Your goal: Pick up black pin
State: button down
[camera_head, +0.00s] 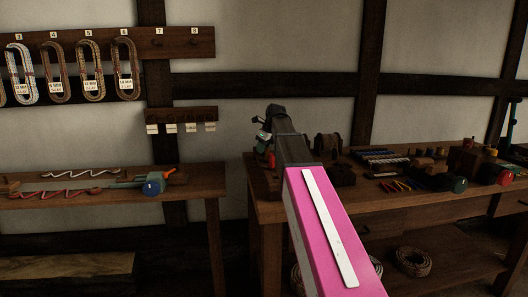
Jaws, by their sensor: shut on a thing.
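My gripper (264,139) is at the far end of my pink arm, over the left end of the right-hand workbench (290,208). It is small in the picture and partly hidden by my own wrist. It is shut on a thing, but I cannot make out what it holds. I cannot pick out the black pin for certain anywhere in view.
The right bench carries dark blocks (328,146), a row of thin rods (378,156) and several small tools. A left bench (120,195) holds ropes and a blue-ended tool (153,184). Rope coils hang from a wall rail (180,42). A gap separates the benches.

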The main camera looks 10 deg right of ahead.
jog(key=shift+r, duration=0.15)
jog(key=shift+r, duration=0.6)
notch_tip(320, 180, up, 2)
jog(key=shift+w+r, duration=0.1)
jog(key=shift+r, duration=0.1)
jog(key=s+a+r, duration=0.6)
jog(key=a+r, duration=0.1)
jog(key=a, duration=0.3)
jog(key=shift+r, duration=0.15)
jog(key=shift+s, duration=0.2)
